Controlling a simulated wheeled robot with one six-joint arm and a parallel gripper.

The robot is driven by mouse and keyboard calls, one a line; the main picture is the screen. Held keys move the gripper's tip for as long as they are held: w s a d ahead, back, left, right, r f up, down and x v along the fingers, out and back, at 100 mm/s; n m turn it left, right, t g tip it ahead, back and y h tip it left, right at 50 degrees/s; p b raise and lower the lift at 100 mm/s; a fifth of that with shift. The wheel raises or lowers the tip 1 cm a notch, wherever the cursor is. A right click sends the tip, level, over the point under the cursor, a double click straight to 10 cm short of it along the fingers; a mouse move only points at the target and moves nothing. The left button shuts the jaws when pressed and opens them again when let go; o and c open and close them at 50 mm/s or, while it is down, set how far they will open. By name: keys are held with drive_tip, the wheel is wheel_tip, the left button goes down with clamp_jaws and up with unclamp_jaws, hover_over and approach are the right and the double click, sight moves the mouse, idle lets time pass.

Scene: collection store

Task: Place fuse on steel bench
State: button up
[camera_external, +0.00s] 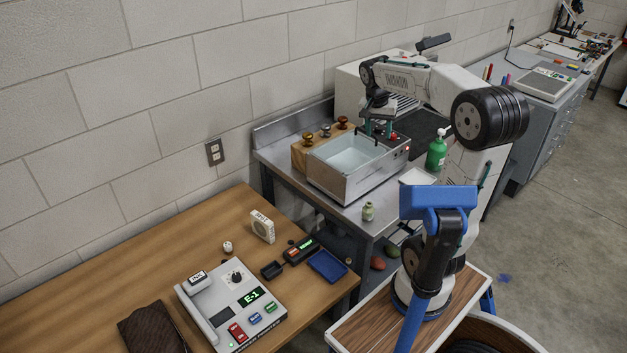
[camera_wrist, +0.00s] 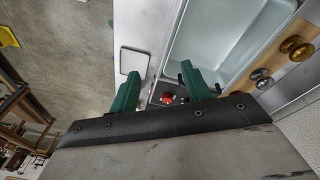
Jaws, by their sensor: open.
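The steel bench (camera_external: 268,149) stands against the wall and carries a steel bath with water in it (camera_external: 350,183). My gripper (camera_external: 376,138) is open and empty over the far right end of the bath, near its control panel. In the wrist view its green fingers (camera_wrist: 160,82) are apart, with a red knob between and below them. A small white cylindrical piece (camera_external: 228,247) stands on the wooden table at the lower left; it may be the fuse, but it is too small to tell. No fuse shows clearly in the wrist view.
A wooden block with several round knobs (camera_external: 310,150) stands behind the bath. A grey console (camera_external: 215,300) and blue tray (camera_external: 327,266) lie on the wooden table.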

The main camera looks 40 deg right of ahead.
drive_tip(key=s+a+f+n+y, duration=0.1)
drive_tip(key=s+a+f+n, duration=0.2)
drive_tip(key=s+a+n, duration=0.3)
drive_tip(key=s+a+f+n+t+y, duration=0.1)
drive_tip(key=s+a+f+n, duration=0.3)
drive_tip(key=s+a, duration=0.7)
drive_tip(key=shift+s+a+f+n+t, duration=0.25)
drive_tip(key=shift+a+n, duration=0.2)
drive_tip(key=shift+n, duration=0.75)
